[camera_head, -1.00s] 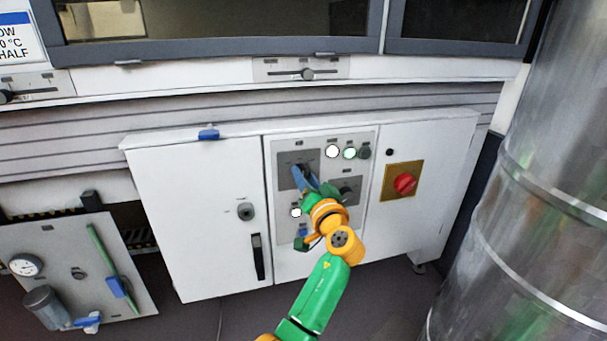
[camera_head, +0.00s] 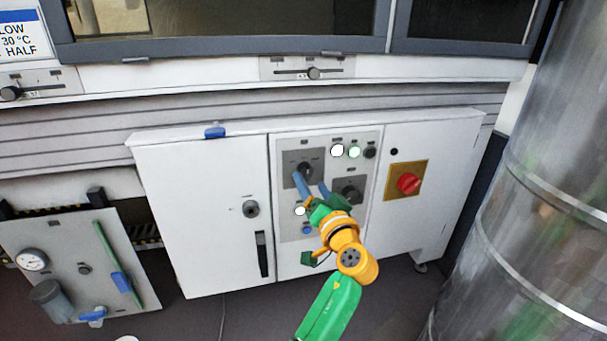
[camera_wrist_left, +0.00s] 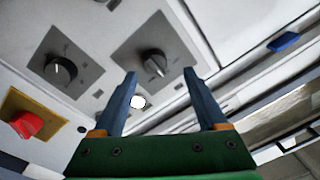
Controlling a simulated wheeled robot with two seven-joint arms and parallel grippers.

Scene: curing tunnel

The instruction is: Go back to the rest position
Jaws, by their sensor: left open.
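My left gripper (camera_head: 310,182) is in front of the white control cabinet (camera_head: 202,210). Its two blue fingers are spread and hold nothing. One fingertip overlaps the area just below the upper dark knob (camera_head: 305,168) in the head view. In the left wrist view the open fingers (camera_wrist_left: 159,73) point toward the panel, with that knob (camera_wrist_left: 153,62) showing between them, apparently clear of both. A second dark knob (camera_head: 350,193) sits lower right on the panel; it also shows in the wrist view (camera_wrist_left: 60,70). My right gripper is not in view.
A red rotary switch (camera_head: 408,183) sits on a yellow plate at the cabinet's right. Lit lamps (camera_head: 337,151) are above the knobs. A large metal cylinder (camera_head: 540,200) stands at the right. A gauge panel (camera_head: 70,265) is at the lower left. Floor shows below the cabinet.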

